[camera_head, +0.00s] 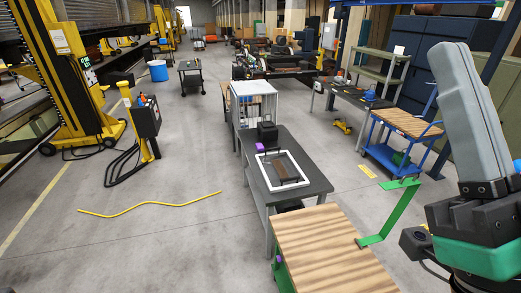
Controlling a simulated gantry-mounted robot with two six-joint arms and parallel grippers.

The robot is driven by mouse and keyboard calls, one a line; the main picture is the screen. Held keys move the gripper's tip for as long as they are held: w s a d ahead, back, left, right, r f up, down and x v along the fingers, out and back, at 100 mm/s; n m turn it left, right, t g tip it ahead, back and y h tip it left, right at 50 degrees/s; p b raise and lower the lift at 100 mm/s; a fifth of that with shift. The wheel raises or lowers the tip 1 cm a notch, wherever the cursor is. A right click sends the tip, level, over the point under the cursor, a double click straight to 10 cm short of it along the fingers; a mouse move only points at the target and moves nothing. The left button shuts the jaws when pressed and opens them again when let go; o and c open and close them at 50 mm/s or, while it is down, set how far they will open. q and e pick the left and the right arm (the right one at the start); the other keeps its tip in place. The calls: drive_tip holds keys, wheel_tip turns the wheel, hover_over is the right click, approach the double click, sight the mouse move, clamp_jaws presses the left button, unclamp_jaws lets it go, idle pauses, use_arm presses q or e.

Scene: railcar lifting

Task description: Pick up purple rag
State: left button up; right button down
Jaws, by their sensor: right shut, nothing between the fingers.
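A small purple patch (259,147), which looks like the purple rag, is on the far part of the dark grey workbench (315,177), beside a black object (267,131). It is too small to make out its folds. My left gripper is not in view.
A wood-topped green cart (325,250) stands in front of the workbench. A white frame (285,171) lies on the workbench. A blue cart (407,121) stands to the right. A yellow cable (150,205) crosses the otherwise open floor at left.

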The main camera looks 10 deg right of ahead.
unclamp_jaws()
idle(0.5)
drive_tip(key=shift+f, duration=0.1)
